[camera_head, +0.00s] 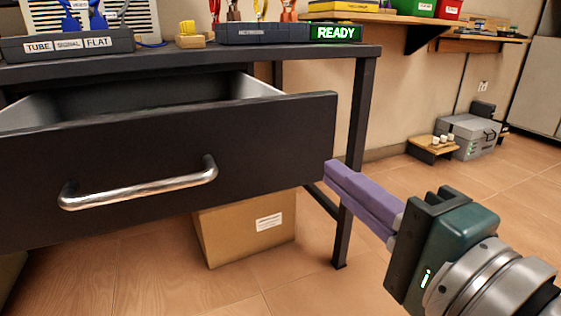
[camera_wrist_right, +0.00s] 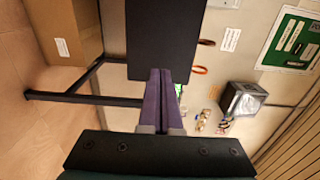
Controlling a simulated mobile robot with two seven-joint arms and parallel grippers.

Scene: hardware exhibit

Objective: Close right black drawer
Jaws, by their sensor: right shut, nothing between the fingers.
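The black drawer (camera_head: 270,140) hangs pulled out under the dark workbench, and its grey inside shows behind the front panel. A silver bar handle (camera_head: 140,187) is on its front. My right gripper (camera_head: 332,172), with purple fingers, is shut and empty. Its fingertips are near the lower right edge of the drawer front; I cannot tell whether they touch it. In the right wrist view, a dark panel (camera_wrist_right: 162,38), likely the drawer front, lies just beyond the shut fingers (camera_wrist_right: 160,75). My left gripper is not in view.
The workbench (camera_head: 345,53) carries a labelled tray (camera_head: 68,43), tools and a green READY sign (camera_head: 335,33). A black table leg (camera_head: 355,130) stands right of the drawer. A cardboard box (camera_head: 245,232) sits below. A grey case (camera_head: 468,137) lies on the floor behind; the floor at right is mostly clear.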

